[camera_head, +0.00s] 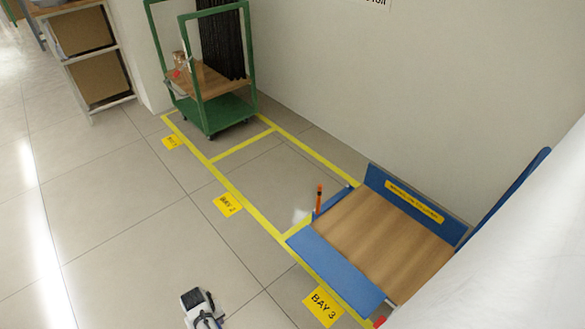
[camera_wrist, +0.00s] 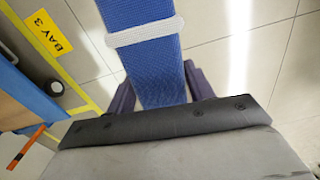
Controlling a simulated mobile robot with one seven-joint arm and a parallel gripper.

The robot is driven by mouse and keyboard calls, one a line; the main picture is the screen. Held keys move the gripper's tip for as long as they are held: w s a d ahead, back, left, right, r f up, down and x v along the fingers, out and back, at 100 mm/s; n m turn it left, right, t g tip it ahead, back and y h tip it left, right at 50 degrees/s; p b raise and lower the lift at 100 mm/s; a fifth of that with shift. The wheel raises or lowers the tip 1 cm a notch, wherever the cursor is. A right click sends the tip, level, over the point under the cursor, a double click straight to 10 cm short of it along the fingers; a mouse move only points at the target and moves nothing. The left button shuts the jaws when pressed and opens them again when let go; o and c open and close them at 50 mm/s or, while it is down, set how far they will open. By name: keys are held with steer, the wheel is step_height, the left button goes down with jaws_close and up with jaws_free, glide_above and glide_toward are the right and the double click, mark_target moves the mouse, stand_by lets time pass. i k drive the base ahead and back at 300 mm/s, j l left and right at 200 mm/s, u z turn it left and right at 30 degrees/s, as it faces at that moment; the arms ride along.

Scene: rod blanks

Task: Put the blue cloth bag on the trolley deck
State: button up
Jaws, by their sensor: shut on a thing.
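The blue cloth bag (camera_wrist: 158,70) hangs in the wrist view as a long blue woven strip with a white band across it. The dark fingers of my gripper (camera_wrist: 160,92) are on both sides of it and shut on it; its far end runs out of the frame. In the head view my gripper (camera_head: 203,311) is at the bottom, left of the BAY 3 label, and the bag cannot be made out there. The blue trolley in Bay 3 has a bare wooden deck (camera_head: 370,235), right of and apart from my gripper.
An orange post (camera_head: 318,197) stands at the deck's far left corner. A blue panel with a yellow sign (camera_head: 413,201) edges the deck by the wall. A green trolley (camera_head: 215,105) with goods stands in Bay 1. Bay 2's floor (camera_head: 275,175) is clear. Shelving (camera_head: 88,50) stands far left.

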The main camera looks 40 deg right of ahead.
mark_target(367, 234)
steer(key=i+l+z, duration=0.15)
steer(key=z, duration=0.3)
steer(key=i+z, duration=0.65)
steer(key=z, duration=0.2)
steer(key=i+j+z, duration=0.1)
steer(key=i+z, duration=0.15)
steer(key=z, duration=0.9)
